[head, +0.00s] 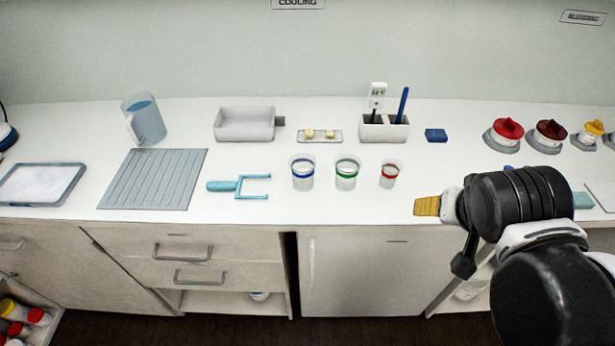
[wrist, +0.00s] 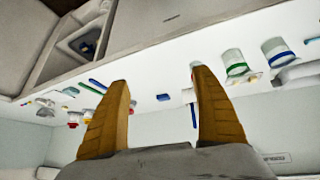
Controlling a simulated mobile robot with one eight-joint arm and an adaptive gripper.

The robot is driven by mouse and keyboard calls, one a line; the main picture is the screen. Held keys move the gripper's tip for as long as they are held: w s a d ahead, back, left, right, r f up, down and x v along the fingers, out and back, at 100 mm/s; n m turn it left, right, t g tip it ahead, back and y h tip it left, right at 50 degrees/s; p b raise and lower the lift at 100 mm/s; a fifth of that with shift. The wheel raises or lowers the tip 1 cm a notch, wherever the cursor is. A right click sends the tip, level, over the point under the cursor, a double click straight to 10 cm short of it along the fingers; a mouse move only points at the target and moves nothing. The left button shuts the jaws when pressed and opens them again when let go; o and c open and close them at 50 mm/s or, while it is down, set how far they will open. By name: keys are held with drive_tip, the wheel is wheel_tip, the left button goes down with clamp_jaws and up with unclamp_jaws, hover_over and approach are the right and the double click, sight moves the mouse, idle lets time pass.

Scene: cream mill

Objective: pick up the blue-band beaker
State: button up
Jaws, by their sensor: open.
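The blue-band beaker (head: 302,176) stands upright on the white counter, a clear cup with a blue ring near its top. It also shows in the wrist view (wrist: 277,55) at the upper right, outside my fingers. The green-band beaker (head: 346,178) and the smaller red-band beaker (head: 389,178) stand to its right in the head view. My gripper (head: 418,206) is near the counter's front edge, right of all three beakers and apart from them. In the wrist view its yellow fingers (wrist: 158,75) are spread with nothing held between them.
A blue fork-shaped tool (head: 225,186) lies left of the blue-band beaker. Behind are a small tray with pale pieces (head: 313,139), a grey bin (head: 245,136) and a pen holder (head: 370,132). A ribbed grey mat (head: 155,180) and pitcher (head: 147,118) are further left.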

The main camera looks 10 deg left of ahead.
drive_tip(key=w+a+f+h, duration=0.1)
drive_tip(key=w+a+f, duration=0.1)
drive_tip(key=w+a, duration=0.4)
drive_tip(key=t+b, duration=0.4)
drive_tip(key=t, duration=0.2)
approach(306, 167)
drive_tip(key=shift+w+d+f+m+y+b, duration=0.15)
drive_tip(key=shift+w+f+m+b, duration=0.1)
drive_tip(key=shift+w, duration=0.1)
drive_tip(key=shift+w+d+f+m+y+b, duration=0.1)
drive_tip(key=shift+w+d+m+y+b, duration=0.05)
drive_tip(key=shift+w+m+b, duration=0.15)
drive_tip(key=shift+b+x, duration=1.2)
drive_tip(key=shift+x, duration=1.65)
drive_tip(key=shift+r, duration=0.2)
drive_tip(key=c, duration=1.4)
